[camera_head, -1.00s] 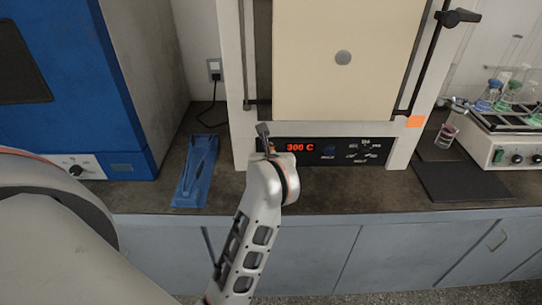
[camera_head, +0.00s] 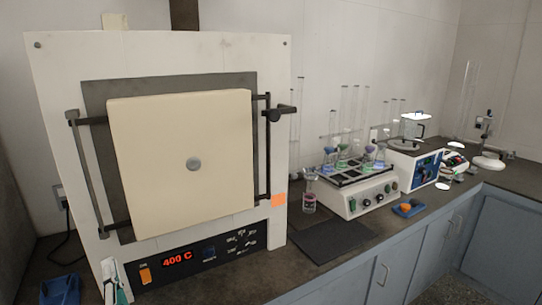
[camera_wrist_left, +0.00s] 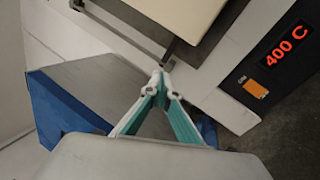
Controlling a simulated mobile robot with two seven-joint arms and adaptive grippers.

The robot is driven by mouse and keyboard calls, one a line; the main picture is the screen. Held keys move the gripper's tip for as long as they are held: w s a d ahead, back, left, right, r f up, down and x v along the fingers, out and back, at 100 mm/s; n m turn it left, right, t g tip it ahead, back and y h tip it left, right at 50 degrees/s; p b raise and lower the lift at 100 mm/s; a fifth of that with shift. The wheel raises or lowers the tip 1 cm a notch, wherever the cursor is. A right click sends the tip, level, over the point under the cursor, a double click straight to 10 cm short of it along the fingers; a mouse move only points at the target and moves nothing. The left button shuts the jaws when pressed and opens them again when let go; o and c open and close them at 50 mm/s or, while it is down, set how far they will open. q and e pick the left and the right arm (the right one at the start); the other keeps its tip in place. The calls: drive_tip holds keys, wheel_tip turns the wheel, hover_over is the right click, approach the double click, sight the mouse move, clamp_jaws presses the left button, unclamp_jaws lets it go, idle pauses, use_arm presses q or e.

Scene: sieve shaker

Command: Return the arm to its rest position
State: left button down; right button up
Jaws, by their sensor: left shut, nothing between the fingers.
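My left gripper (camera_head: 112,268) shows at the bottom left edge of the head view, just in front of the lower left corner of the furnace (camera_head: 60,75). In the left wrist view its two teal-sided fingers (camera_wrist_left: 160,72) meet at the tips, shut with nothing between them. The furnace door (camera_head: 155,170) is cream and closed. Its display (camera_head: 177,259) reads 400 C, beside an orange switch (camera_head: 145,275). Most of my left arm is outside the head view. My right gripper is not in view.
A blue tray (camera_head: 58,290) lies left of the furnace. To the right are a dark mat (camera_head: 330,240), a beaker (camera_head: 309,195), a white shaker with flasks (camera_head: 350,203) and another white device (camera_head: 425,172). The counter's front edge runs along the lower right.

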use_arm(q)
drive_tip(key=s+d+f+m+t+h, duration=0.25)
drive_tip(key=d+f+m+h, duration=1.25)
drive_tip(key=m, duration=0.8)
drive_tip(key=s+f+m+g, duration=0.4)
drive_tip(key=s+f+m, duration=0.1)
drive_tip(key=f, duration=0.5)
drive_tip(key=s+f+m+g, duration=0.5)
drive_tip(key=s+f, duration=0.2)
drive_tip(key=f, duration=0.4)
drive_tip(key=shift+s+f, duration=0.3)
drive_tip(key=shift+s, duration=0.1)
